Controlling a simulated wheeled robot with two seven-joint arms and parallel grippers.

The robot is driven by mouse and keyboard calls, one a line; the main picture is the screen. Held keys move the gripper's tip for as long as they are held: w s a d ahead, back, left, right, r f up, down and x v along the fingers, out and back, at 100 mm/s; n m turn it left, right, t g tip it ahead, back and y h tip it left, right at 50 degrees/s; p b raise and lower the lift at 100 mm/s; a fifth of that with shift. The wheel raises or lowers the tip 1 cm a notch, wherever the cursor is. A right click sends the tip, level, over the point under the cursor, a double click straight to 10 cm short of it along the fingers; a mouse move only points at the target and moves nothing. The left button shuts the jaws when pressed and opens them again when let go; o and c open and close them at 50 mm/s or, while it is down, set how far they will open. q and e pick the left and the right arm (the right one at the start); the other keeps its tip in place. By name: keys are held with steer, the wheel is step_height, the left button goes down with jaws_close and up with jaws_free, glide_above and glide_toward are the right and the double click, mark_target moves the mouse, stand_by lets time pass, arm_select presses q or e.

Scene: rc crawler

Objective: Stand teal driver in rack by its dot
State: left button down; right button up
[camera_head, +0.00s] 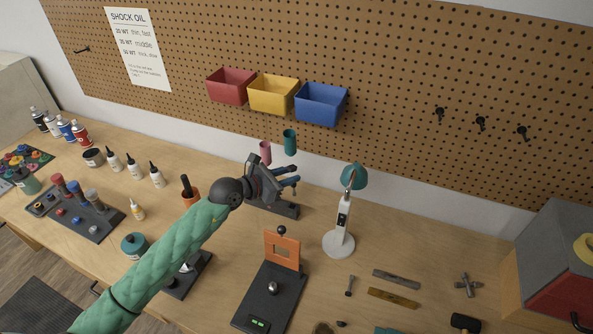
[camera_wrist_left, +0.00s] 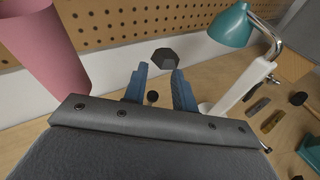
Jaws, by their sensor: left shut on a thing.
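The teal driver's handle (camera_head: 290,141) shows upright just above and behind the fingers of my left gripper (camera_head: 290,184). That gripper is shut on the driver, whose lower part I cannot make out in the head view. In the left wrist view, a dark six-sided piece (camera_wrist_left: 166,58) shows at the blue fingertips (camera_wrist_left: 160,85); the teal handle does not show there. A pink handle (camera_head: 265,152) stands left of the teal one and is large in the left wrist view (camera_wrist_left: 42,45). The dark rack (camera_head: 284,210) is below my gripper, partly hidden. I cannot make out its dots.
A white lamp with a teal shade (camera_head: 354,177) stands right of the gripper. An orange and black stand (camera_head: 270,290) is in front. Red, yellow and blue bins (camera_head: 320,104) hang behind on the pegboard. Several bottles (camera_head: 135,168) stand to the left.

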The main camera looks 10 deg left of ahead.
mark_target(293, 186)
arm_select(q)
steer(key=f, duration=0.3)
steer(key=s+f, duration=0.1)
steer(key=f, duration=0.1)
steer(key=shift+a+b, duration=0.35)
steer(key=shift+a, duration=0.05)
steer(key=shift+w+f+b, duration=0.1)
steer(key=shift+f+b, duration=0.55)
steer(key=shift+f, duration=0.25)
steer(key=shift+d, duration=0.1)
steer(key=c, duration=1)
jaws_free()
steer(key=shift+c, duration=0.2)
